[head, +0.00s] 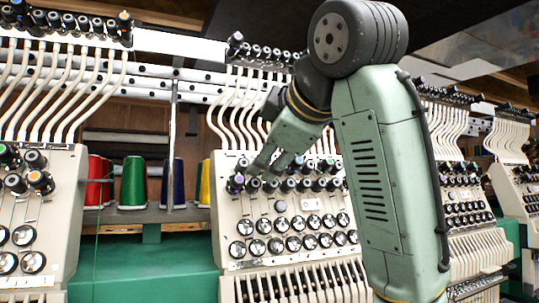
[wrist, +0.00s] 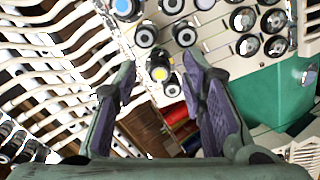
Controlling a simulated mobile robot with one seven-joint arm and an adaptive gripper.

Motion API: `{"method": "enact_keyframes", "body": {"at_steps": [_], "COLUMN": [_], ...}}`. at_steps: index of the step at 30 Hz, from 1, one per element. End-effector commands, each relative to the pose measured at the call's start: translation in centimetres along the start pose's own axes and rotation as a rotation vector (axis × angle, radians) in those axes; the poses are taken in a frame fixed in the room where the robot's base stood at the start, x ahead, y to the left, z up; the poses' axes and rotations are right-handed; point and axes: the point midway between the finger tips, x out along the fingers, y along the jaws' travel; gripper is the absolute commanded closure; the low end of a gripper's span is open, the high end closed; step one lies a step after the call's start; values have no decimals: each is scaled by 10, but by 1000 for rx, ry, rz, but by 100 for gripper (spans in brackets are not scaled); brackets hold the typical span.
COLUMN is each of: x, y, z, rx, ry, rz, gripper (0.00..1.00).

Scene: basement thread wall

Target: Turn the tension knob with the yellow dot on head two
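The knob with the yellow dot (wrist: 160,72) is a dark round knob on the pale panel. In the wrist view it shows between my fingertips, its yellow face toward the camera. My gripper (wrist: 158,68) is open, one purple-padded finger to each side of the knob, with a visible gap on both sides. I cannot tell whether the fingertips reach its depth. In the head view my gripper (head: 256,170) is at the upper left of the middle head's panel (head: 282,207), among its upper knobs. The yellow dot cannot be made out there.
Other dark knobs stand close by, including a blue-dotted knob (wrist: 124,8). White thread tubes (wrist: 50,72) run along the left of the wrist view. In the head view, red, green (head: 133,182), blue and yellow thread cones stand left of the middle head. Another head (head: 38,215) is at far left.

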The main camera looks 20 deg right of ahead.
Motion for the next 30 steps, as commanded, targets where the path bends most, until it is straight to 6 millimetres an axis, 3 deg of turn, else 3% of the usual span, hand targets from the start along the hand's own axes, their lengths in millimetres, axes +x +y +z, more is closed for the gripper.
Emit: {"method": "enact_keyframes", "body": {"at_steps": [5, 12, 18, 30], "x": [-23, -75, -106, -119], "y": [1, 1, 1, 0], "z": [-1, 0, 1, 0], "rx": [-1, 0, 1, 0], "ry": [0, -5, -3, 0], "rz": [4, 5, 3, 0], "gripper": [62, 62, 62, 62]}}
